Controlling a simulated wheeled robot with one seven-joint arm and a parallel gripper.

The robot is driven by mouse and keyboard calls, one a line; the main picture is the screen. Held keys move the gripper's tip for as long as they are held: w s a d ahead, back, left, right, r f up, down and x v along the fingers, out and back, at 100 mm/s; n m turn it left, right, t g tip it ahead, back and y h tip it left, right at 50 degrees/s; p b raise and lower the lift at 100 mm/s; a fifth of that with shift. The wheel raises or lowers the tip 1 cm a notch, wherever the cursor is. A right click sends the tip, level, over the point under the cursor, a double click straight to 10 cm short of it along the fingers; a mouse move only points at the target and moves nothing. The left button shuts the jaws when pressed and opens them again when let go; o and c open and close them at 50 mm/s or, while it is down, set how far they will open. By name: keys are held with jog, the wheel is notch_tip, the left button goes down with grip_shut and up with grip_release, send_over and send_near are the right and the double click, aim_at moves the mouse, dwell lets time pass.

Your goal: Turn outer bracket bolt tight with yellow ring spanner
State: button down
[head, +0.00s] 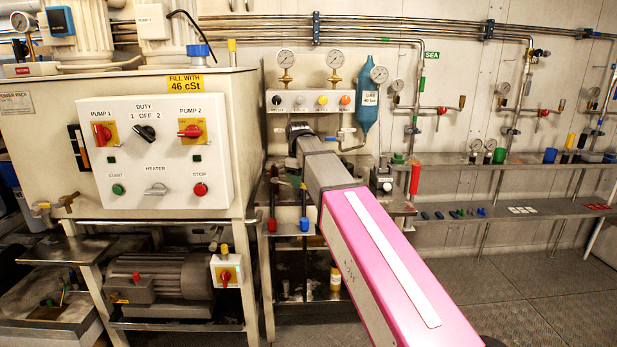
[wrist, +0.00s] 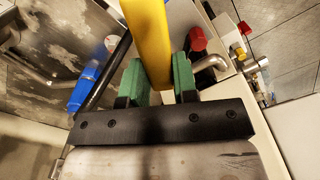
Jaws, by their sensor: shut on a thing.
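In the wrist view my gripper (wrist: 158,78) has green finger pads on both sides of a thick yellow bar, the yellow ring spanner (wrist: 148,35), and is shut on it. The spanner runs up and out of the top of the picture, so its ring end is not seen. I cannot make out the outer bracket bolt in either view.
In the wrist view, a blue cylinder (wrist: 88,88) is left of the fingers; a red cap (wrist: 196,40) and a bent metal pipe (wrist: 210,63) are close on the right. In the head view, a control box (head: 153,155) stands left and a blue gas bottle (head: 366,100) right of my arm.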

jog(key=shift+w+a+f+m, duration=0.1)
jog(key=shift+a+f+m, duration=0.3)
jog(key=shift+a+m, duration=0.25)
jog(key=shift+w+a+f+m, duration=0.1)
jog(key=shift+a+f+m, duration=0.3)
jog(key=shift+a+m, duration=0.25)
jog(key=shift+d+f, duration=0.1)
jog(key=shift+f, duration=1.65)
jog(key=shift+s+f, duration=0.1)
jog(key=shift+f, duration=1.1)
jog(key=shift+s+a+m, duration=0.5)
jog(key=shift+a+m, duration=0.9)
jog(key=shift+m, duration=0.35)
jog(key=shift+s+a+m, duration=0.45)
jog(key=shift+a+m, duration=1)
jog(key=shift+m, duration=0.35)
jog(key=shift+s+a+m, duration=0.5)
jog(key=shift+a+m, duration=0.9)
jog(key=shift+m, duration=0.35)
jog(key=shift+d, duration=0.15)
